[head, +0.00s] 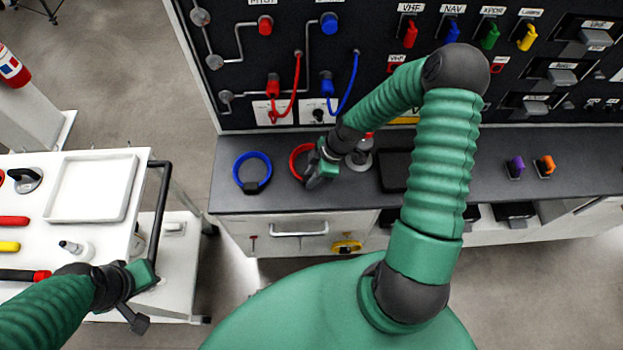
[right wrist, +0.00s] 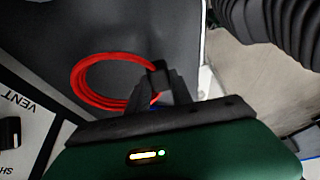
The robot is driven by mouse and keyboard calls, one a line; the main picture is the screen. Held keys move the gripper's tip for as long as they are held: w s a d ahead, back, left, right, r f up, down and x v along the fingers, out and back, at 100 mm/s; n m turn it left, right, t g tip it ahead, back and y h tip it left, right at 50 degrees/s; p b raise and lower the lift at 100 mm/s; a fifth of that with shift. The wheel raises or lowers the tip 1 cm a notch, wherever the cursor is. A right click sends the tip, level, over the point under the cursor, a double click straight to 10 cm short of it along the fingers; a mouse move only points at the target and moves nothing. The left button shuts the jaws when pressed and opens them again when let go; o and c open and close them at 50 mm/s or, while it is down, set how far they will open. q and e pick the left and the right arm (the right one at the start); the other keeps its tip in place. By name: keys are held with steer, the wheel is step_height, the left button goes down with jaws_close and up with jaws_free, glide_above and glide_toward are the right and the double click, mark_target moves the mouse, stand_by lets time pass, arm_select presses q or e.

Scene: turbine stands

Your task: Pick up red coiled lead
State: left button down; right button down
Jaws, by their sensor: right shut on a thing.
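The red coiled lead (head: 295,159) is at the dark bench top, right of the blue coil, partly hidden behind my right gripper (head: 313,178). In the right wrist view the red lead (right wrist: 88,80) loops out to the left of the black fingertips (right wrist: 160,88). The right gripper is shut on the lead at one side of its loop. I cannot tell whether the lead touches the bench or is just above it. My left gripper (head: 144,297) is over the right end of the white cart, away from the lead; its finger gap is unclear.
A blue coiled lead (head: 236,166) lies on the bench (head: 226,190) left of the red one. The black panel (head: 340,98) rises behind, with hanging red and blue cables (head: 355,70). The white cart (head: 112,226) with a tray (head: 92,216) and a dark handle stands left.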

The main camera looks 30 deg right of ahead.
steer(key=s+a+r+p, duration=0.2)
steer(key=s+a+p, duration=0.2)
steer(key=s, duration=1)
steer(key=a, duration=0.3)
steer(key=shift+s+p, duration=0.25)
steer(key=shift+p, duration=0.15)
steer(key=c, duration=1.7)
jaws_free()
steer(key=shift+a, duration=0.15)
steer(key=shift+c, duration=0.2)
jaws_close()
